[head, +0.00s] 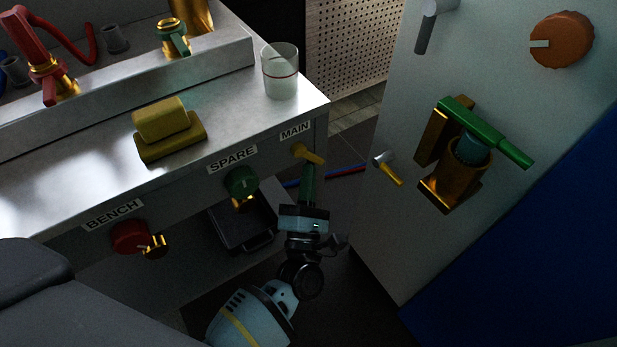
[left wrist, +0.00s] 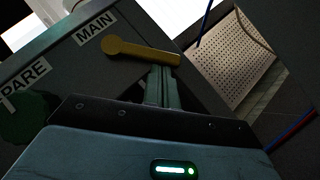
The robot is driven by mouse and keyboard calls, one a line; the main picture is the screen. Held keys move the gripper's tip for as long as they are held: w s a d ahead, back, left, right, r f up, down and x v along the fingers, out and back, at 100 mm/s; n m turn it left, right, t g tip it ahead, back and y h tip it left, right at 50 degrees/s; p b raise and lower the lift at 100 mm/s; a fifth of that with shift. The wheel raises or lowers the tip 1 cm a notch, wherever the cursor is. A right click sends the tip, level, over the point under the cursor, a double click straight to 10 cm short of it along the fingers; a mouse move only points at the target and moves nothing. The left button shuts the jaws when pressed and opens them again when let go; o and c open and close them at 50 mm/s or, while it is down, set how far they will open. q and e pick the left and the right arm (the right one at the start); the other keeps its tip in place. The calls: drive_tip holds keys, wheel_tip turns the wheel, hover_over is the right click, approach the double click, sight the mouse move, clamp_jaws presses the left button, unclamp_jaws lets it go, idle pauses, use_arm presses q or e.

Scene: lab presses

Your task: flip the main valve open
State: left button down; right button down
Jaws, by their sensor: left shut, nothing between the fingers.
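The main valve (head: 308,154) is a yellow lever on the bench's front face, just under the MAIN label (head: 295,132). Its round hub is at the left and its handle points right and slightly down. It also shows in the left wrist view (left wrist: 142,51), with the handle running right from the hub. My left gripper (head: 308,170) is shut and empty, just below the handle's outer part. In the left wrist view its fingertips (left wrist: 159,70) come right up under the handle; I cannot tell whether they touch it. My right gripper is not in view.
On the same face are a green SPARE knob (head: 241,181) and a red BENCH knob (head: 131,236). A beaker (head: 280,72) stands on the bench corner above. At the right, a grey panel (head: 400,245) carries a small yellow-tipped lever (head: 388,170) and a green-handled valve (head: 487,131).

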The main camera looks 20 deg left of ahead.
use_arm(q)
drive_tip(key=n+b, duration=0.1)
drive_tip(key=n+y+b, duration=0.1)
drive_tip(key=shift+w+d+b, duration=0.3)
drive_tip(key=shift+w+b, duration=0.1)
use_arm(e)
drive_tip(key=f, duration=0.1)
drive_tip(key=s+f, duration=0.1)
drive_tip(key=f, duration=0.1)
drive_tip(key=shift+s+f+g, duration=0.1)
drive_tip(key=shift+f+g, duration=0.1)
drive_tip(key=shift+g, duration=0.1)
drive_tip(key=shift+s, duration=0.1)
use_arm(q)
drive_tip(key=v, duration=0.7)
drive_tip(key=shift+s+f, duration=0.3)
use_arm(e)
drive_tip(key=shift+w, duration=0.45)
use_arm(q)
drive_tip(key=shift+d, duration=0.15)
